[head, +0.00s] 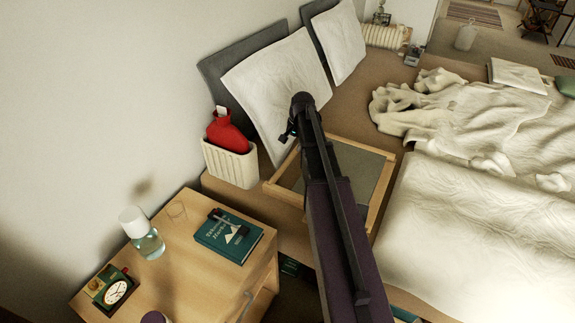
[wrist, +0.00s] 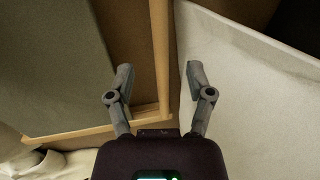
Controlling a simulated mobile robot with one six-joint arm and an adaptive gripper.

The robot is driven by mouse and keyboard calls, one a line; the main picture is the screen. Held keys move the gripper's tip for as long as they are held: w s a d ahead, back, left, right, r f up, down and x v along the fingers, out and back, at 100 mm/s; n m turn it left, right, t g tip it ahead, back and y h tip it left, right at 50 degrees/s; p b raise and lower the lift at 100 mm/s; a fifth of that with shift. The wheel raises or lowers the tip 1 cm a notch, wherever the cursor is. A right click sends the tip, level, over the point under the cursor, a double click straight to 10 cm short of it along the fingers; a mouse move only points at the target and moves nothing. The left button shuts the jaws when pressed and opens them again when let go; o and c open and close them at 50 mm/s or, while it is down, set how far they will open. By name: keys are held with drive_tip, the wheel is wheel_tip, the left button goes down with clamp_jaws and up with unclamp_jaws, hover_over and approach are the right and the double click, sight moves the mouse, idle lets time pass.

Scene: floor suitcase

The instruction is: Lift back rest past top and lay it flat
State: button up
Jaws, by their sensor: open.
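The back rest is a light wooden frame (head: 366,147) around a grey-green panel (head: 364,172), on the brown bed surface beside the white pillow. I cannot tell its exact tilt. My arm hides part of it in the head view. My gripper (head: 287,132) is near its pillow-side edge, open and empty. In the wrist view the fingers of my gripper (wrist: 159,73) stand apart, with the wooden frame bar (wrist: 160,60) showing between them. The grey-green panel (wrist: 50,65) lies to the left. I cannot tell whether a finger touches the bar.
A white pillow (head: 275,85) leans at the wall, close to my gripper. Rumpled bedding (head: 480,210) lies right.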

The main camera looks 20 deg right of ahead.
sight(287, 161)
drive_tip(key=shift+w+a+f+b, duration=0.2)
drive_tip(key=shift+w+f+b, duration=0.05)
drive_tip(key=shift+f+b, duration=1.25)
drive_tip(key=shift+w+a+f+b, duration=0.15)
drive_tip(key=shift+w+f+b, duration=0.05)
drive_tip(key=shift+f+b, duration=1.35)
drive_tip(key=shift+w+a+f+b, duration=0.2)
drive_tip(key=shift+w+f+b, duration=0.05)
drive_tip(key=shift+f+b, duration=1.25)
drive_tip(key=shift+f, duration=0.1)
clamp_jaws()
